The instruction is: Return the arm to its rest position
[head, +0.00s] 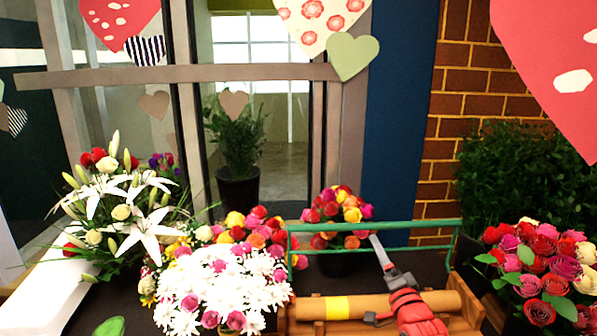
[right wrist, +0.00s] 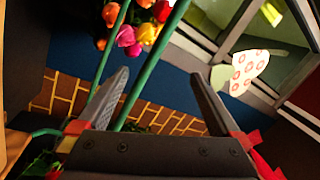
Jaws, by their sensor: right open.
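My right gripper (head: 372,278) is in the lower right of the head view, on a red and grey wrist. It is open, with its fingers spread apart, and nothing is held between them. The right wrist view shows both grey fingers (right wrist: 157,76) with a clear gap. In the head view it is in front of the green rail frame (head: 375,224) and above a wooden crate (head: 468,308). In the right wrist view a green rail (right wrist: 150,70) crosses the gap between the fingers; I cannot tell whether they touch. My left gripper is not in view.
A white lily bouquet (head: 130,205), a white daisy bouquet (head: 225,290) and a mixed rose bunch (head: 338,210) stand left of the right gripper. A red and pink rose bouquet (head: 540,270) stands to its right. A cardboard-coloured roll (head: 345,306) lies near the gripper.

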